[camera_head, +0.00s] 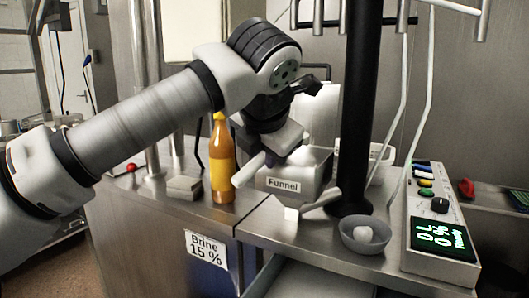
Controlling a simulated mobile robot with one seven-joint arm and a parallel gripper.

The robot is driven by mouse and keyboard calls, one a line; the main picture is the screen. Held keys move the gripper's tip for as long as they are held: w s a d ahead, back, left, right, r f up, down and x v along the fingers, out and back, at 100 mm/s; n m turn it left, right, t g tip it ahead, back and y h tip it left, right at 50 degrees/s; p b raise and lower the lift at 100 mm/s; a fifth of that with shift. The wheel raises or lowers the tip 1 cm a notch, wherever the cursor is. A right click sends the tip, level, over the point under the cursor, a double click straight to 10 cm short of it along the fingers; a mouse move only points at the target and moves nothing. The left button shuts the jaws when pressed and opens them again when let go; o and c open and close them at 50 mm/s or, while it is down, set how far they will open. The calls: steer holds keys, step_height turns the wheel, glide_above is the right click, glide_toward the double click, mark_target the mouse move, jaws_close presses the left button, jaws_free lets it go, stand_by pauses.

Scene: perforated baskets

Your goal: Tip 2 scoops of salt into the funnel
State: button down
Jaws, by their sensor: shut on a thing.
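The funnel (290,183), a grey box-like hopper labelled "Funnel", stands on the steel counter. My gripper (268,156) is above its back left part, pointing down. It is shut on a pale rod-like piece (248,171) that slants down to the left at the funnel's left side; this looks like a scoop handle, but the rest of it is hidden. A pale piece with a handle (320,199) lies in front of the funnel on the right. A small grey bowl (364,238) with a round white lump, perhaps salt, stands at the front right. The funnel's inside is mostly hidden.
An orange bottle (222,165) stands close left of the funnel, with a grey block (184,188) beside it. A black column (357,110) rises behind the bowl. A control box (438,225) with a green display stands at the right. A "Brine 15 %" label (206,249) is below.

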steer(key=shift+s+a+r+y, duration=0.1)
steer(key=shift+s+r+y, duration=0.15)
steer(key=shift+r+y, duration=0.2)
steer(key=shift+s+d+f+n+t+y+b, duration=0.15)
steer(key=shift+n+t+y+b, duration=0.25)
steer(key=shift+y, duration=0.4)
steer(key=shift+d+f+n+t+y+b, duration=0.25)
steer(key=shift+t+y, duration=0.25)
steer(key=shift+y, duration=0.25)
steer(key=y+b, duration=0.1)
steer(key=d+f+n+t+y+b, duration=0.1)
steer(key=y, duration=0.1)
steer(key=shift+a, duration=0.1)
stand_by(0.6)
